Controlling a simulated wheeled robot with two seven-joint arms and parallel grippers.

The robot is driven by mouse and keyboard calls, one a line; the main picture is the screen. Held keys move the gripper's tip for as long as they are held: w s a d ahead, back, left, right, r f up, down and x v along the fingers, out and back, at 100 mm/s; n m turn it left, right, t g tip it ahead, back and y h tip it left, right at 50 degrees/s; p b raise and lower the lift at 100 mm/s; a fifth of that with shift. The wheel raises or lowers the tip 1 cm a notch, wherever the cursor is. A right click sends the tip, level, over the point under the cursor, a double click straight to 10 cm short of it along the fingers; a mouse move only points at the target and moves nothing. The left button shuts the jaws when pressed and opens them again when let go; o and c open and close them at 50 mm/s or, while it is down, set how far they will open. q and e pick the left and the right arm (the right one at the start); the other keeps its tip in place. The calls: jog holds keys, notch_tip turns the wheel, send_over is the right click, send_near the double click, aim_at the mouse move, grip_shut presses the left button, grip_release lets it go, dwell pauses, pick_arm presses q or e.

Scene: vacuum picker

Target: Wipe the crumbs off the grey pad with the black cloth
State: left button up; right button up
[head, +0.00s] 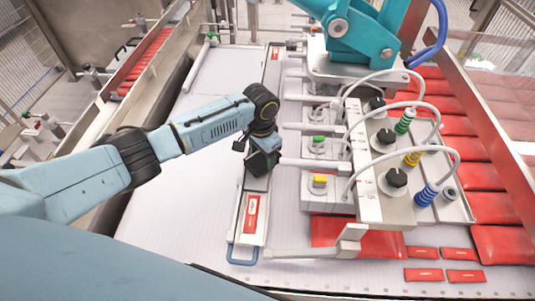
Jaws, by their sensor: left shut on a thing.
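My left arm reaches in from the left, and my left gripper (262,165) points down over a long narrow grey-white bar with red labels (240,220). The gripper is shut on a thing. Its fingertips and what they hold merge into one dark shape, so I cannot tell whether this is the black cloth. I cannot pick out a separate black cloth, a grey pad or any crumbs. My right gripper is not in view.
A control box with black knobs (385,140) and looping white hoses stands right of the bar. A teal robot arm (365,30) is at the back. Red packets (490,208) lie at the right. The white belt (180,210) left of the bar is clear.

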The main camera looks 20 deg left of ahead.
aim_at(247, 156)
pick_arm(q)
jog(key=shift+s+a+f, duration=0.1)
jog(key=shift+s+a, duration=0.1)
jog(key=shift+a, duration=0.5)
jog(key=shift+s+a+f, duration=0.1)
jog(key=shift+s+a, duration=0.05)
jog(key=shift+a, duration=0.55)
jog(key=shift+s+a+f, duration=0.1)
jog(key=shift+s+a, duration=0.1)
jog(key=shift+a, duration=0.5)
jog(key=shift+r, duration=0.15)
jog(key=shift+r, duration=2.9)
jog(key=shift+r, duration=1.5)
